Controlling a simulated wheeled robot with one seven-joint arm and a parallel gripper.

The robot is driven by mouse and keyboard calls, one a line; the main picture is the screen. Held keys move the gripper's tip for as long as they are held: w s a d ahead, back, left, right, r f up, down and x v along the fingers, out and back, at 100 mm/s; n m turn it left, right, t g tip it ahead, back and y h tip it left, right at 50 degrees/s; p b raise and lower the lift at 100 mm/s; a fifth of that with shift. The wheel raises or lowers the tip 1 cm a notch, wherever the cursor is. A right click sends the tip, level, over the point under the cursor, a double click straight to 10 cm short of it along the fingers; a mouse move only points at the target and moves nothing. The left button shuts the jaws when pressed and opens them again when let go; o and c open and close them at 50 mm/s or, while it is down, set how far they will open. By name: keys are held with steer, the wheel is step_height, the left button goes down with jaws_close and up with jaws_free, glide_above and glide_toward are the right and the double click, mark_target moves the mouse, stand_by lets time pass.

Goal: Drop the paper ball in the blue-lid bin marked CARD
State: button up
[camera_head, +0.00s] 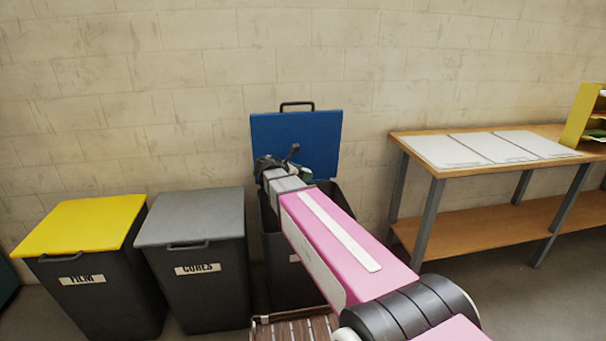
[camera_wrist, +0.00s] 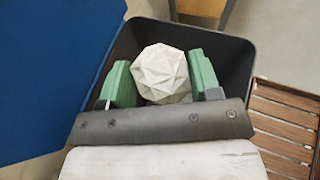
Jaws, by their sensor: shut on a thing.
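The bin with the blue lid (camera_head: 296,140) stands against the wall with its lid swung up; its dark body (camera_head: 272,245) is partly hidden by my arm, and its label is mostly covered. In the wrist view the bin's open mouth (camera_wrist: 238,60) lies under my gripper, with the raised lid (camera_wrist: 50,60) at the left. My gripper (camera_wrist: 160,82) has its green fingers shut on the paper ball (camera_wrist: 160,72), a white faceted ball, over the opening. In the head view my arm reaches to the bin and the ball is not clearly visible.
A yellow-lid bin marked FILM (camera_head: 82,225) and a grey-lid bin marked CORES (camera_head: 192,216) stand closed at the left. A slatted wooden thing (camera_head: 300,328) is on the floor in front of the open bin. A wooden bench (camera_head: 480,228) stands at the right.

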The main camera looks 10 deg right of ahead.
step_height(320, 180, down, 7)
steer(key=shift+r, duration=0.2)
stand_by(0.3)
steer(key=o, duration=1)
steer(key=v, duration=1.1)
steer(key=shift+d, duration=0.1)
